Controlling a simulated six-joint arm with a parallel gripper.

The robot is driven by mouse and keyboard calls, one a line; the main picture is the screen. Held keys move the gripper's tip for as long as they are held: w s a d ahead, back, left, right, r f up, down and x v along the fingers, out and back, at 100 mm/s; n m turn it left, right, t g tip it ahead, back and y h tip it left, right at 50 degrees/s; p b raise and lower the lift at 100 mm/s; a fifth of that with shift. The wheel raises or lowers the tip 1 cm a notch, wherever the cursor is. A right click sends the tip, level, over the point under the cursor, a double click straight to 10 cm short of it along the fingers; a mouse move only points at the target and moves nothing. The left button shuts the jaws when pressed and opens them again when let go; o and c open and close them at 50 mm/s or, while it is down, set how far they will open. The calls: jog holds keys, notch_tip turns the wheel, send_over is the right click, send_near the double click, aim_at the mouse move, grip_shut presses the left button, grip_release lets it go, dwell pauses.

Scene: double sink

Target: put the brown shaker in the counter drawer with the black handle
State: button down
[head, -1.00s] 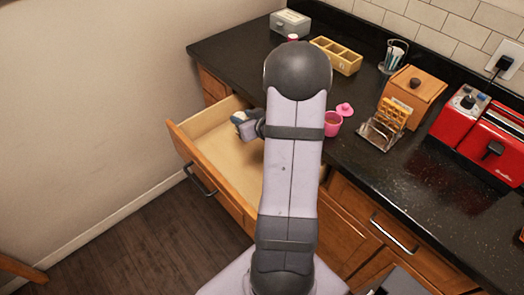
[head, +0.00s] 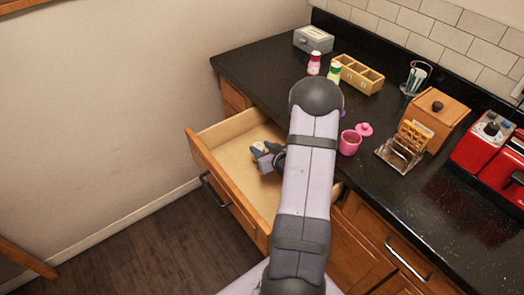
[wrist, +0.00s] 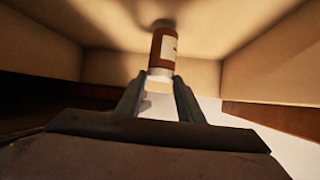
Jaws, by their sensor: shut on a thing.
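The brown shaker (wrist: 163,48), with a pale label and a whitish end, is between the fingers of my gripper (wrist: 160,84) in the wrist view. The fingers are shut on its pale end. In the head view my gripper (head: 264,157) is inside the open counter drawer (head: 213,132), and the shaker is hidden there. The drawer is pulled out, has a black handle (head: 214,191) and a bare light wooden floor. A shadow lies by the shaker's far end; I cannot tell whether it touches the drawer floor.
On the dark counter (head: 275,60) stand a pink-red shaker (head: 314,63), a green-topped shaker (head: 334,72), a divided wooden box (head: 360,75), a pink cup (head: 349,142), a toast rack (head: 405,145) and a red toaster (head: 483,143). My arm covers the drawer's right part.

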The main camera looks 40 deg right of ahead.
jog(key=shift+f, duration=0.7)
jog(key=shift+f, duration=0.15)
jog(key=c, duration=1.2)
grip_release()
jog(key=b+v, duration=0.1)
jog(key=v, duration=1.1)
